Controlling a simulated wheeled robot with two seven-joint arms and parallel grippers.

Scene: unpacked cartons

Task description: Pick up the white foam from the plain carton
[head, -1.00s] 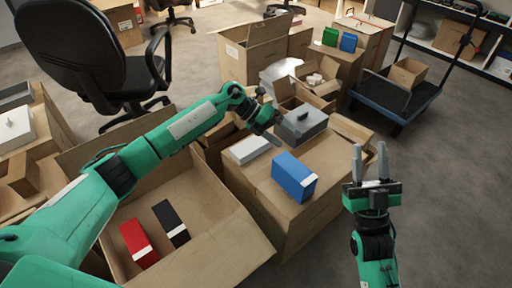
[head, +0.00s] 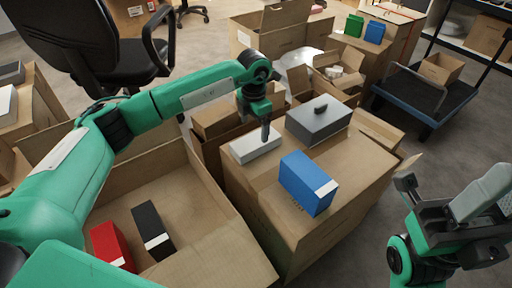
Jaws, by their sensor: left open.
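A flat white block (head: 254,147), which may be the foam, lies on top of a brown carton (head: 295,235). Another white piece (head: 336,72) sits in a small open carton (head: 322,88) behind; I cannot tell which is the white foam or which carton is the plain one. My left gripper (head: 265,138) is open and points down over the right part of the flat white block; I cannot tell whether it touches it. My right gripper (head: 445,190) is open and empty at the lower right, away from the cartons.
A blue box (head: 307,182) and a grey box (head: 318,121) share the carton top. A large open carton (head: 225,228) holds a red box (head: 110,246) and a black box (head: 152,230). An office chair (head: 85,40) and a blue cart (head: 425,97) stand behind.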

